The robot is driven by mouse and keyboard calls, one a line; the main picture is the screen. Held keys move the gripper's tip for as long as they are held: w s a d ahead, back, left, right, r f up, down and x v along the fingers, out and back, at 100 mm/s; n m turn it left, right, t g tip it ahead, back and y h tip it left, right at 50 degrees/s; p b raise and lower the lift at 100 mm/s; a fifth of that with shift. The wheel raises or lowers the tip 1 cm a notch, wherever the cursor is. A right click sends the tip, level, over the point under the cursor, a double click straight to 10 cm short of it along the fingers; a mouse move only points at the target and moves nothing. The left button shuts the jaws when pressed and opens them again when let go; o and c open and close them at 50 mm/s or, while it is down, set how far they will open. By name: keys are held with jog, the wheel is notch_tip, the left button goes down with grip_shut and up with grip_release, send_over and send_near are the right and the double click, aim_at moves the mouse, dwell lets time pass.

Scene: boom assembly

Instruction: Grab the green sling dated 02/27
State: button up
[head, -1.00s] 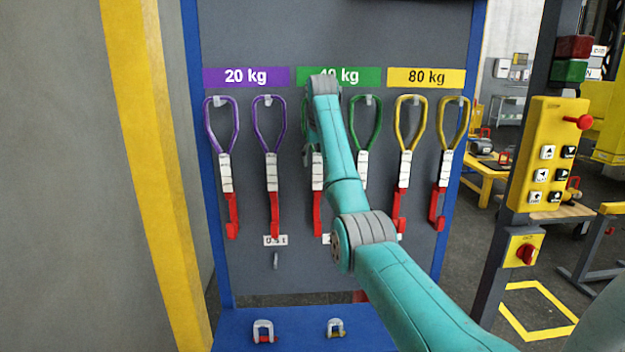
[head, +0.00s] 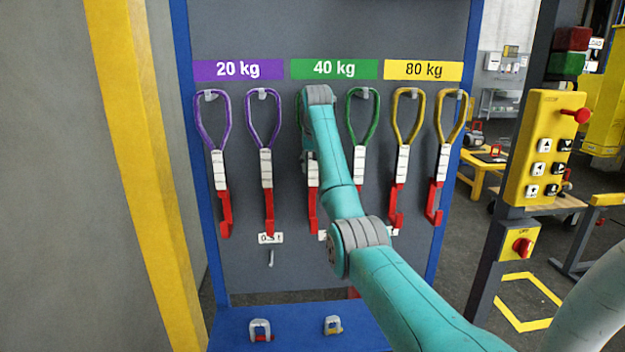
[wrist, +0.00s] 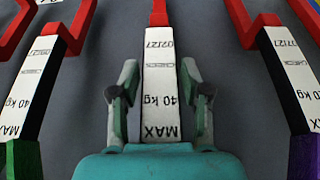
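Two green slings hang under the green 40 kg sign. In the wrist view, a white label (wrist: 160,85) with a red end lies between the fingers of my gripper (wrist: 160,95). It reads MAX, 40 kg and a date, small and turned, that seems to be 02/27. The fingers are open, one on each side of the label, with narrow gaps. The neighbouring label (wrist: 295,75) at the right seems to read 07/27.
Purple slings (head: 263,125) hang at the left and yellow slings (head: 405,125) at the right on the grey panel (head: 330,30). A blue shelf (head: 300,335) with two shackles is below. A yellow control box (head: 540,150) stands at the right.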

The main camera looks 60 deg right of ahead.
grip_shut()
jog(key=shift+r, duration=0.1)
jog(key=shift+r, duration=0.15)
